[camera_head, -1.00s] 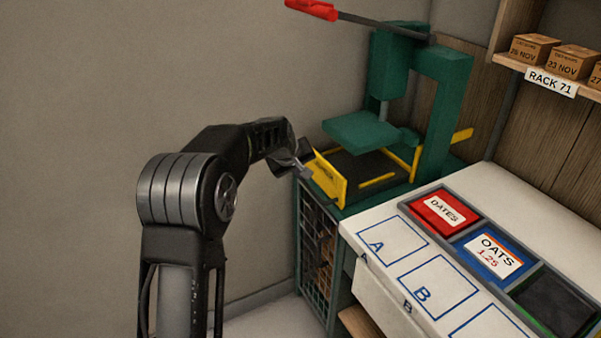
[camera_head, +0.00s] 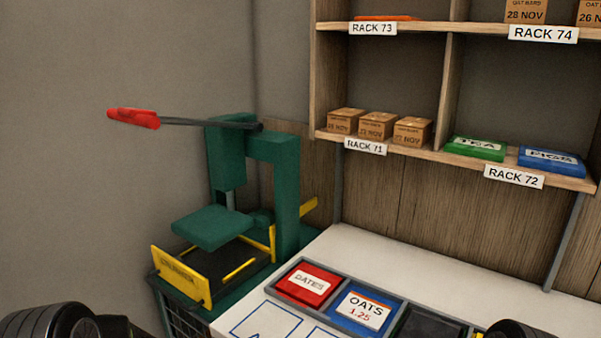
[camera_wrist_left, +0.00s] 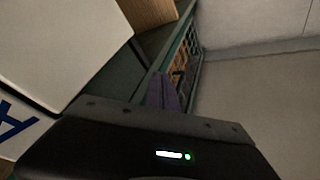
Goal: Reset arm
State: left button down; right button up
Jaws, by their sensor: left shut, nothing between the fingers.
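My left gripper (camera_wrist_left: 163,92) shows in the left wrist view, shut and empty, with its fingers together. It is above the floor side of the white counter, near the dark green stand with wire mesh sides. In the head view only dark parts of my left arm show at the bottom left corner, and its fingers are out of frame. A dark part of what looks like my right arm shows at the bottom right edge; the right gripper is not in view.
A green press (camera_head: 211,228) with a red-handled lever (camera_head: 133,118) stands left of the white counter (camera_head: 370,255). Red dates (camera_head: 308,283) and blue oats (camera_head: 362,311) packs lie in a divided tray. Wooden racks (camera_head: 446,90) hold boxes behind.

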pick_arm(q)
jog(key=s+d+f+g+h, duration=0.1)
jog(key=s+d+f, duration=0.3)
jog(key=s, duration=0.6)
jog(key=s+d+f+m+g+h, duration=0.1)
jog(key=s+d+f+g, duration=0.2)
jog(key=s+d, duration=0.3)
jog(key=s+d+f+m+g+h, duration=0.1)
jog(key=s+d+f, duration=0.4)
jog(key=s, duration=1)
jog(key=shift+s+f+g, duration=0.25)
jog(key=shift+s+g, duration=0.1)
jog(key=shift+g, duration=0.05)
jog(key=shift+d, duration=0.1)
